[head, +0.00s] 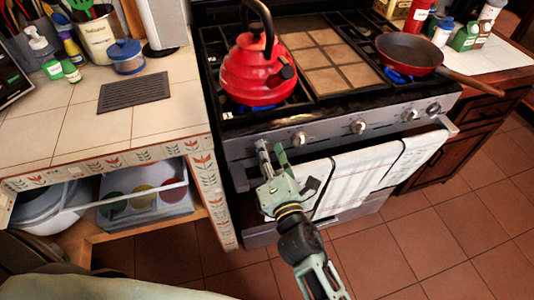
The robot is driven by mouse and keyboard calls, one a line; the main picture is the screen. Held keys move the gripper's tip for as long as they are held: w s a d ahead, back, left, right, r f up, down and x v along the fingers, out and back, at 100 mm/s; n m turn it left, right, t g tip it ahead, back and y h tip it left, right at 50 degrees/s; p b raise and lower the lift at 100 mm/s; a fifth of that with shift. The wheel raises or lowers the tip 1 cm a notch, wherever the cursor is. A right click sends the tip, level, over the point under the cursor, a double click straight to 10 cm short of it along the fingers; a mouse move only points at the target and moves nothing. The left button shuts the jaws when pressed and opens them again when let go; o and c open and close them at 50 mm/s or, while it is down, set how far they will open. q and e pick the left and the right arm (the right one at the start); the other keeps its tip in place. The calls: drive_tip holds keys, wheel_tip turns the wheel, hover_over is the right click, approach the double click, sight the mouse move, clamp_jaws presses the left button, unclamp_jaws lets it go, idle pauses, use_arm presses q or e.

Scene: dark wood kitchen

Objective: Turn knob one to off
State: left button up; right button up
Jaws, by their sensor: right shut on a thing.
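The stove's front panel (330,132) carries a row of round knobs. One knob (298,138) sits just right of my right gripper, and another knob (358,126) is farther right. My right gripper (271,150) is at the panel's left end, its fingers closed around the leftmost knob, which they mostly hide. I cannot tell that knob's angle. Blue flame (240,108) shows under the red kettle (258,72) on the left burner, and blue flame (397,76) shows under the red pan (410,52). My left gripper is not in view.
Striped towels (345,180) hang on the oven handle, just right of and below my right gripper. A tiled counter (60,130) with an open shelf below stands left of the stove. The pan's wooden handle (473,82) points right. Floor in front is clear.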

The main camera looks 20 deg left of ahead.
drive_tip(key=m, duration=0.5)
drive_tip(key=shift+m+p, duration=0.3)
drive_tip(key=shift+r, duration=0.15)
idle(0.4)
drive_tip(key=o, duration=1.1)
drive_tip(key=shift+s+d, duration=0.2)
drive_tip(key=shift+s, duration=0.05)
drive_tip(key=v, duration=1.1)
drive_tip(key=shift+s+d, duration=0.1)
drive_tip(key=shift+s, duration=0.05)
